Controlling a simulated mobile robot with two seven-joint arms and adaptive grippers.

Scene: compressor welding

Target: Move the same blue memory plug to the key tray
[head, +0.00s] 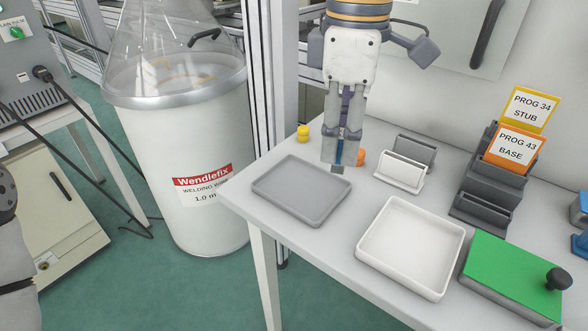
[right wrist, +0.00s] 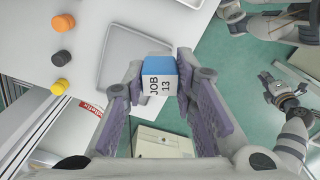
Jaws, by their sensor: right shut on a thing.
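My right gripper (head: 341,150) points down over the table and is shut on the blue memory plug. The plug is a blue block with a white face marked JOB 13 in the right wrist view (right wrist: 160,80); in the head view mostly the fingers cover it. The gripper is at the back right corner of an empty shallow grey tray (head: 290,205). An empty, deeper white tray (head: 403,276) stands to the right. No label shows which is the key tray. My left gripper (right wrist: 272,92) shows small in the right wrist view; its opening is unclear.
Yellow (head: 303,132) and orange (head: 361,157) knobs stand behind the grey tray. A small grey and white holder (head: 400,172), a dark rack (head: 484,205) with PROG 34 and PROG 43 cards, and a green pad (head: 512,280) stand right. A Wendlefix drum (head: 190,150) stands left of the table.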

